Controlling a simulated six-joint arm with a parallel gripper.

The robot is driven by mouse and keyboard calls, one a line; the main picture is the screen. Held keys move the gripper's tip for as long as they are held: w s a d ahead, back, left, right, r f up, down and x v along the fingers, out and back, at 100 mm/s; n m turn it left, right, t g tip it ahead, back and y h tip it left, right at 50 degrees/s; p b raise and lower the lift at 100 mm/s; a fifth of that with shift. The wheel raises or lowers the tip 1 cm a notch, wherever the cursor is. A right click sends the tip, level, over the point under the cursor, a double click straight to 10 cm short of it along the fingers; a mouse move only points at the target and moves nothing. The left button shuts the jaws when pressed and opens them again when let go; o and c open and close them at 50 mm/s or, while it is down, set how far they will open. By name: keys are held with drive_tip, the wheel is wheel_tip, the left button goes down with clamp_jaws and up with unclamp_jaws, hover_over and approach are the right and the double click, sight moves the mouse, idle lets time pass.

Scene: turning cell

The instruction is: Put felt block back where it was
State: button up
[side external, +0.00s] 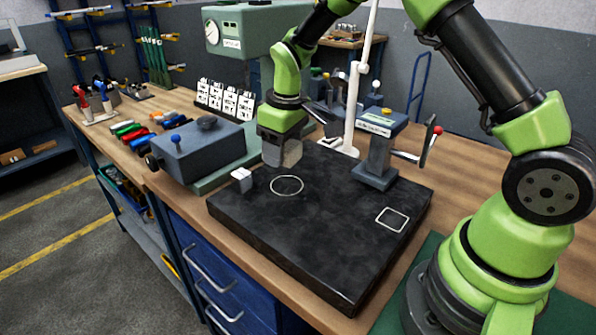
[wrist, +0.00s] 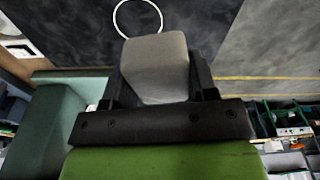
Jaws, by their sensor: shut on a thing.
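The felt block (side external: 283,152) is a grey block with soft edges. My gripper (side external: 281,148) is shut on it and holds it over the back left part of the black slab, behind the white circle outline (side external: 287,185). In the wrist view the felt block (wrist: 157,66) sits between the dark fingers of my gripper (wrist: 157,85). The circle (wrist: 138,17) shows just beyond the block there. A white rounded square outline (side external: 392,219) is marked at the slab's right side. Whether the block's underside touches the slab cannot be told.
The black slab (side external: 330,235) is mostly bare in front. A small white block (side external: 242,179) stands at its left edge. A grey stand with a red-tipped lever (side external: 378,150) is at the back right. A grey box with a blue knob (side external: 200,150) is left.

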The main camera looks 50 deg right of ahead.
sight(296, 167)
drive_tip(key=w+d+r+m, duration=0.15)
drive_tip(key=w+d, duration=0.25)
drive_tip(key=d, duration=0.5)
drive_tip(key=shift+m, duration=0.45)
drive_tip(key=f, duration=1)
drive_tip(key=shift+w+d, duration=0.2)
drive_tip(key=shift+d, duration=0.05)
drive_tip(key=shift+f, duration=0.2)
drive_tip(key=o, duration=0.9)
drive_tip(key=shift+r, duration=0.1)
